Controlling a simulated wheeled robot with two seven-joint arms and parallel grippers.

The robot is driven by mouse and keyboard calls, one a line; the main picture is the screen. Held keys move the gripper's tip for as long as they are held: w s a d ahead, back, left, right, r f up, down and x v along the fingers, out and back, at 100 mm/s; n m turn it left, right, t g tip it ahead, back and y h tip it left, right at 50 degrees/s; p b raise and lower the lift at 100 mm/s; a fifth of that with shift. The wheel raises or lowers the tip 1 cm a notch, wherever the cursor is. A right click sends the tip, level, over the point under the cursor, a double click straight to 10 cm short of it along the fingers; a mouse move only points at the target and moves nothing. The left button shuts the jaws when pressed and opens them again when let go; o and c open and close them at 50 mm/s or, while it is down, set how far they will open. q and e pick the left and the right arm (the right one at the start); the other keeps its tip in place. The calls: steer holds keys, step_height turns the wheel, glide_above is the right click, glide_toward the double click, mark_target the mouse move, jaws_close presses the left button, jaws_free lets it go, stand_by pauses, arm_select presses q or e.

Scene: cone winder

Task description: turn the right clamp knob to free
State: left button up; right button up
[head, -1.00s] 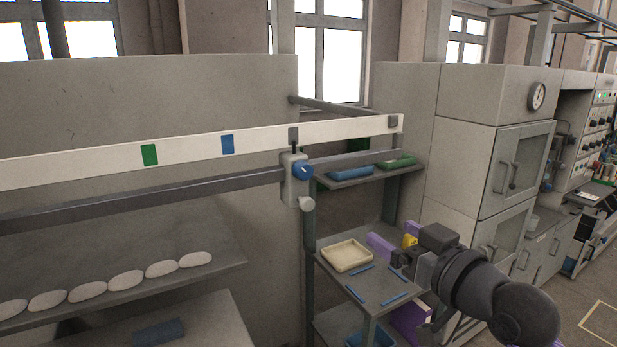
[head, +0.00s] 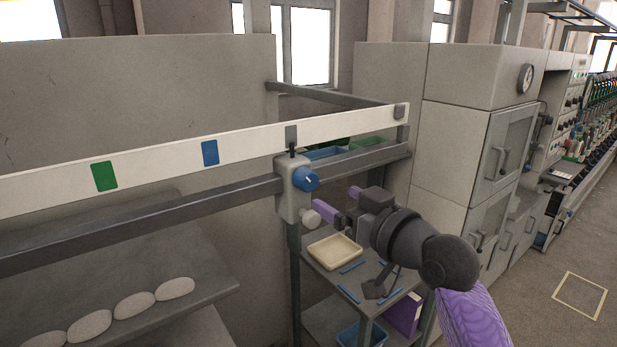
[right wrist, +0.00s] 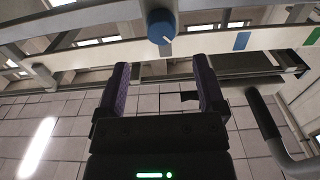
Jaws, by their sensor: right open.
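The clamp knob is a blue round knob (head: 306,180) with a white pointer mark, on the front of a pale clamp block (head: 288,200) on the grey rail. In the right wrist view the knob (right wrist: 161,26) is beyond the fingertips, roughly centred between them. My right gripper (head: 339,201) has purple fingers, open and empty, just right of the knob and slightly lower in the head view. In the right wrist view its fingers (right wrist: 162,70) are spread wide and apart from the knob. My left gripper is not in view.
A white scale bar (head: 255,142) with green and blue marks runs above the grey rail (head: 150,220). A pale round knob (head: 311,217) sits low on the clamp block. A cream tray (head: 334,252) stands on a shelf below my right gripper. Grey cabinets stand at right.

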mark_target(312, 184)
steer(key=p+x, duration=0.1)
steer(key=x, duration=0.6)
steer(key=shift+s, duration=0.1)
jaws_close()
